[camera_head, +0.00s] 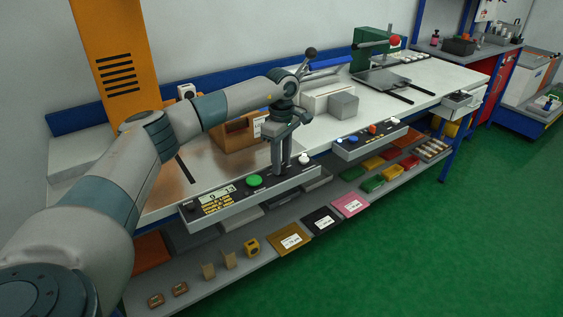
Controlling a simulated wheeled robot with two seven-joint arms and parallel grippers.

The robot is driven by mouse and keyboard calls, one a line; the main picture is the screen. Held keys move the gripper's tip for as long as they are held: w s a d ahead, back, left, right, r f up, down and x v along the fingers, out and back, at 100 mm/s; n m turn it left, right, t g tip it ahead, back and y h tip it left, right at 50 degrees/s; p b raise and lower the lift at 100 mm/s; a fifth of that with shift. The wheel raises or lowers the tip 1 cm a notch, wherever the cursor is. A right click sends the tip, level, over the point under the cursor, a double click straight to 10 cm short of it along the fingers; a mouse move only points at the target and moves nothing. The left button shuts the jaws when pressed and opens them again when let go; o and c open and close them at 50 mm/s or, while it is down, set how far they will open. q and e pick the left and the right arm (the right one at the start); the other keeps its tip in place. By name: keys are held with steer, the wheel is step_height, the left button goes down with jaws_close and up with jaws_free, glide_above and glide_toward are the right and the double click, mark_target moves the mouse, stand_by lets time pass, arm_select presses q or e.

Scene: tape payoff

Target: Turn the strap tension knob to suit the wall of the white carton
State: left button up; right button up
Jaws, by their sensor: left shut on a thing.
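My left gripper (281,167) points straight down at the front control panel (225,205), with its fingers closed at the panel top between a green button (255,181) and a white knob (303,159). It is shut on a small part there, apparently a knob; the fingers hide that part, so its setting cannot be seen. The panel's left end has a small display and yellow lettering. A brown carton (236,136) with a white label stands behind the gripper, partly covered by my arm. A white box (318,101) is on the bench further right. My right gripper is not in view.
A second panel (370,139) with coloured knobs is on the bench front at right. A grey block (343,105) stands by the white box. A green machine (370,48) is further back. The shelf below holds coloured bins and cards (349,206). Green floor at right is clear.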

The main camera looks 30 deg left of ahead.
arm_select(q)
steer(key=shift+r, duration=0.1)
steer(key=o, duration=1)
steer(key=shift+o, duration=0.2)
steer(key=shift+r, duration=0.6)
step_height(320, 180, up, 16)
steer(key=b, duration=0.1)
steer(key=shift+b, duration=0.4)
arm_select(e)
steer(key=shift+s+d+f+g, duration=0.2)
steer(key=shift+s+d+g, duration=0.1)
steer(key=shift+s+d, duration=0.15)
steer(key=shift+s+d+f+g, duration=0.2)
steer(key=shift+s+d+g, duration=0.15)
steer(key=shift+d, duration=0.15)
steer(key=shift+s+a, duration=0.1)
